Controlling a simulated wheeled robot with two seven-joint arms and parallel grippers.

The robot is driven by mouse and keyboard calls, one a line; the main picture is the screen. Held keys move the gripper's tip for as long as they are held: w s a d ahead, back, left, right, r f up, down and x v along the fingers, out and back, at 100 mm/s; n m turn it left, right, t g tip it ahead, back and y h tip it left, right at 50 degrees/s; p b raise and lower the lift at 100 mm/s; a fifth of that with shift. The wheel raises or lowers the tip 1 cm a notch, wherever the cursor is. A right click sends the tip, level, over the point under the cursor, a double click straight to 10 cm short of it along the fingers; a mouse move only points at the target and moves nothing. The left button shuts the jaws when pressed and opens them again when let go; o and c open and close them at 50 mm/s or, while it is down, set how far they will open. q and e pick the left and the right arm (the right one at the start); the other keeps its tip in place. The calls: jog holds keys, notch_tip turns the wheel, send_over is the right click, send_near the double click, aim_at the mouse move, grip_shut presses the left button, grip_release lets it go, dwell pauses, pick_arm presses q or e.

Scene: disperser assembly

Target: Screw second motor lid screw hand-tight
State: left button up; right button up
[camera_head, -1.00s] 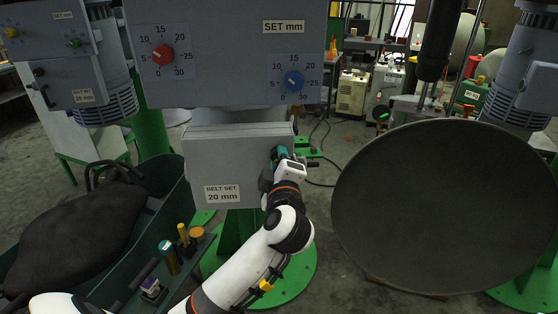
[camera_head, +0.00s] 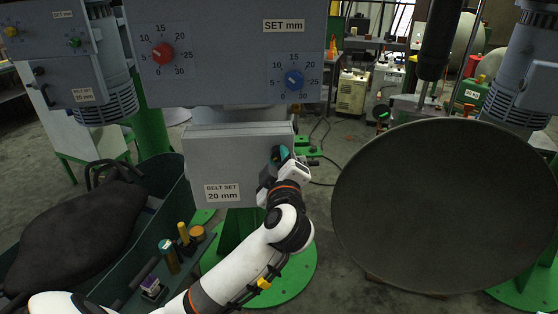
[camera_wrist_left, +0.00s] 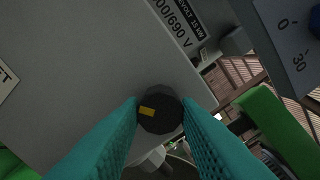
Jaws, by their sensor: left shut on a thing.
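The motor lid is a grey box front (camera_head: 212,167) with a "BELT SET 20 mm" label, below the dial panel in the head view. A dark round screw knob (camera_wrist_left: 160,109) with a yellow mark sits near the lid's edge in the left wrist view. My left gripper (camera_wrist_left: 160,118) is shut on this knob, its teal fingers on either side. In the head view my left gripper (camera_head: 279,156) is at the lid's upper right and hides most of the knob. My right gripper is not in view.
The panel (camera_head: 225,60) with red (camera_head: 163,54) and blue (camera_head: 293,80) dials hangs above the lid. A large dark disc (camera_head: 445,205) stands to the right. At lower left are a green bin (camera_head: 172,190) with a black sack (camera_head: 75,225) and several small tools.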

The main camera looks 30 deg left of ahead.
pick_arm(q)
jog(key=o, duration=1)
jog(key=shift+f, duration=0.1)
jog(key=shift+c, duration=0.2)
jog(key=b+v, duration=0.3)
jog(key=v, duration=0.9)
jog(key=shift+w+d, duration=0.1)
jog(key=shift+w, duration=0.05)
